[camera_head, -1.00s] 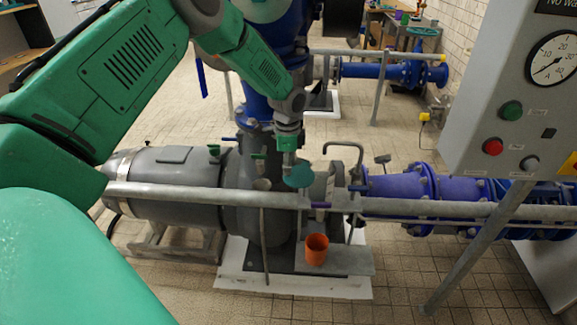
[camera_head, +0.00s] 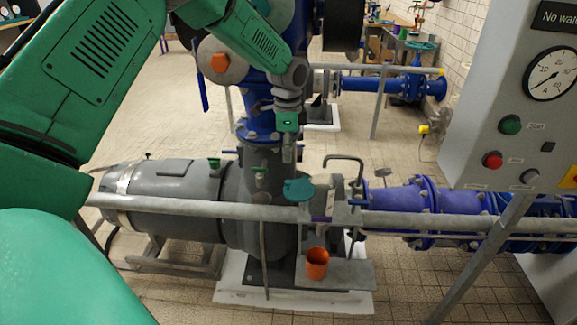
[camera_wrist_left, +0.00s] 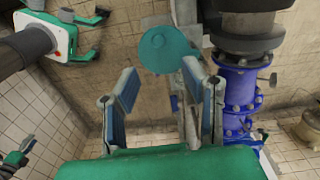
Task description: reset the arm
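My left arm comes in from the left in the head view. Its left gripper (camera_head: 289,154) points down, above a teal disc (camera_head: 299,189) beside the grey pump (camera_head: 175,185), with a small gap apparent. In the left wrist view the blue-padded fingers of the left gripper (camera_wrist_left: 165,80) are spread, with nothing held. The teal disc (camera_wrist_left: 165,48) shows beyond the fingertips there.
A grey rail (camera_head: 420,222) runs in front of the pump. An orange cup (camera_head: 317,263) stands on a grey plate below. A control panel (camera_head: 505,110) is at right, and a blue column (camera_head: 258,100) rises behind the gripper. A green-and-white part in the wrist view (camera_wrist_left: 62,35) is unclear.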

